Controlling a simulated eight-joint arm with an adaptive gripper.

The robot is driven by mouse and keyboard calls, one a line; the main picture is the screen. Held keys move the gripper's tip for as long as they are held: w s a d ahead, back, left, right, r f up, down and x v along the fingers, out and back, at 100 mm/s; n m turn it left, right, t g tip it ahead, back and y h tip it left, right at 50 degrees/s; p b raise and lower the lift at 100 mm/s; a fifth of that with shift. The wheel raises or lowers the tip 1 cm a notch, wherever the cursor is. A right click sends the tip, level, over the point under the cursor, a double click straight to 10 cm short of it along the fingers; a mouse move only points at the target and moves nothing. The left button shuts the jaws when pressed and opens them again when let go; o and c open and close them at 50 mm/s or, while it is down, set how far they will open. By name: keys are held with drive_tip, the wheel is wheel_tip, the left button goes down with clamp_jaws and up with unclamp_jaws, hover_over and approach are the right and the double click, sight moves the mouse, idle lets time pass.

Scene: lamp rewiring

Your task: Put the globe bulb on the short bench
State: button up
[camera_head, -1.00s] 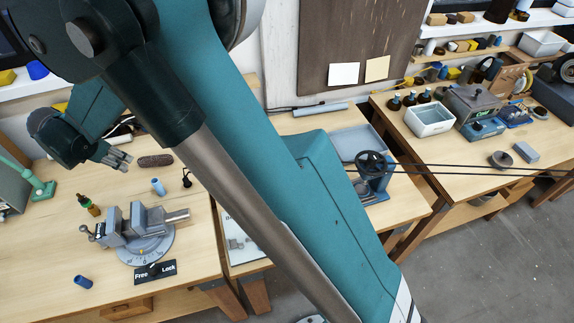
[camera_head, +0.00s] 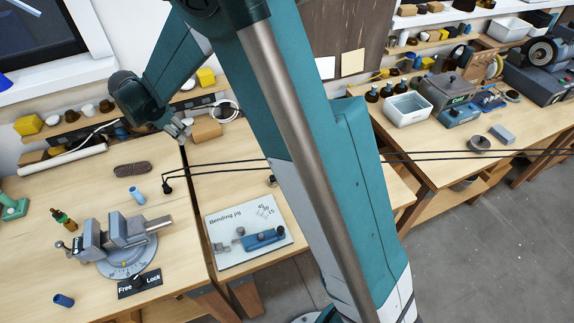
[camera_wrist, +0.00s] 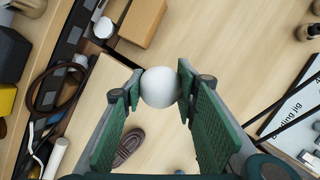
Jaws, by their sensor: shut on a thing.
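The white round globe bulb (camera_wrist: 160,88) is held between the green ribbed fingers of my gripper (camera_wrist: 158,92) in the wrist view. The fingers touch it on both sides. In the head view my gripper (camera_head: 181,134) hangs over the back of the benches, close to the brown box, and the bulb cannot be made out there. The narrower middle bench (camera_head: 208,187), which seems to be the short bench, carries the bending jig plate (camera_head: 248,232). Wood bench top lies below the bulb in the wrist view.
A brown box (camera_head: 206,128) stands near my gripper, beside a back shelf with small items. Black cables (camera_head: 222,163) cross the middle bench. Bare wood lies around the jig plate.

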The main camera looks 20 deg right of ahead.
drive_tip(key=d+f+m, duration=0.1)
drive_tip(key=d, duration=1.2)
drive_tip(key=shift+w+d+m+g+b, duration=0.2)
drive_tip(key=shift+w+m+g+b, duration=0.1)
drive_tip(key=shift+w+b, duration=0.1)
drive_tip(key=shift+m+g+h, duration=0.4)
drive_tip(key=shift+m+h, duration=0.1)
drive_tip(key=shift+m, duration=0.3)
drive_tip(key=d, duration=0.4)
drive_tip(key=s+d+f, duration=0.1)
drive_tip(key=d, duration=0.4)
drive_tip(key=d+b, duration=0.1)
drive_tip(key=d, duration=0.4)
drive_tip(key=shift+s+f, duration=0.15)
drive_tip(key=shift+s, duration=0.2)
drive_tip(key=shift+c, duration=0.2)
hover_over(255, 147)
wheel_tip(255, 147, down, 6)
drive_tip(key=shift+f, duration=0.15)
drive_tip(key=shift+o, duration=0.2)
drive_tip(key=shift+a+f, duration=0.1)
drive_tip(key=shift+f, duration=1.75)
drive_tip(key=shift+c, duration=0.2)
drive_tip(key=shift+o, duration=0.2)
drive_tip(key=shift+f, duration=0.2)
drive_tip(key=o, duration=0.8)
